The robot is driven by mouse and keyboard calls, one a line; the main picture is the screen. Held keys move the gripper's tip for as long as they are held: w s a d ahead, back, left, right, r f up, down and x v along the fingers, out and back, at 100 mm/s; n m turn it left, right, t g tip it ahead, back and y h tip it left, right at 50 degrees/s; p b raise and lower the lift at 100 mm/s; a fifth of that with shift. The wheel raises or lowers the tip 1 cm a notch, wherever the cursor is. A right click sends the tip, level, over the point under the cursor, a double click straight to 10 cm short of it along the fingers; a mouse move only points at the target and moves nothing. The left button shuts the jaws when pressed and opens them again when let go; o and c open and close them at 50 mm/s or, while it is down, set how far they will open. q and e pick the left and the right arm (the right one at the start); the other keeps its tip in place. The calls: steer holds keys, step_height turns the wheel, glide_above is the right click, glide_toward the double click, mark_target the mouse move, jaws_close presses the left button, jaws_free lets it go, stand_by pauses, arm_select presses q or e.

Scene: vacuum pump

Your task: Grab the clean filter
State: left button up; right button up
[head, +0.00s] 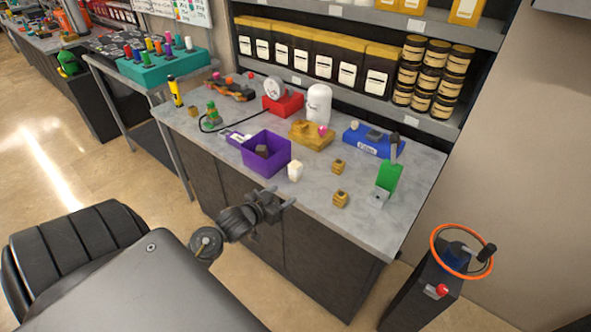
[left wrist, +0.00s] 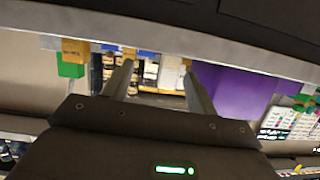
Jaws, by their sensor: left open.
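A small white block-like piece (head: 295,171), which looks like the clean filter, stands on the grey workbench (head: 325,197) just right of the purple bin (head: 262,168). A dark grey piece (head: 262,151) lies inside the bin. My left gripper (head: 278,198) is open and empty at the bench's front edge, nearer to me than the white piece and apart from it. In the left wrist view its two fingers (left wrist: 158,72) are spread with nothing between them, and the purple bin (left wrist: 235,90) shows beside one finger. I cannot make out the white piece clearly there. My right gripper is out of view.
Wooden blocks (head: 341,199), a green stand (head: 388,178), a blue tray (head: 372,141), a yellow base (head: 311,135), a white canister (head: 318,104) and a red device (head: 283,103) stand on the bench. A post with an orange wheel (head: 461,250) stands at right.

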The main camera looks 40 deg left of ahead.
mark_target(292, 169)
arm_select(q)
steer(key=shift+t+h, duration=0.3)
steer(key=shift+t, duration=0.6)
steer(key=w+a+r, duration=0.1)
steer(key=w, duration=0.1)
steer(key=w+a+r, duration=0.1)
steer(key=w, duration=0.2)
steer(key=w+a+r, duration=0.1)
steer(key=w, duration=0.1)
steer(key=shift+w+p, duration=0.2)
steer(key=shift+p, duration=0.2)
steer(key=shift+w+f, duration=0.15)
steer(key=shift+w, duration=0.1)
steer(key=shift+w+p, duration=0.3)
steer(key=shift+w, duration=0.1)
steer(key=w, duration=0.2)
steer(key=w+p, duration=0.1)
steer(key=shift+w+a+f, duration=0.1)
steer(key=shift+w+f, duration=0.15)
steer(key=shift+w, duration=0.05)
steer(key=shift+w+f, duration=0.1)
steer(key=shift+w, duration=0.3)
steer(key=shift+s, duration=0.1)
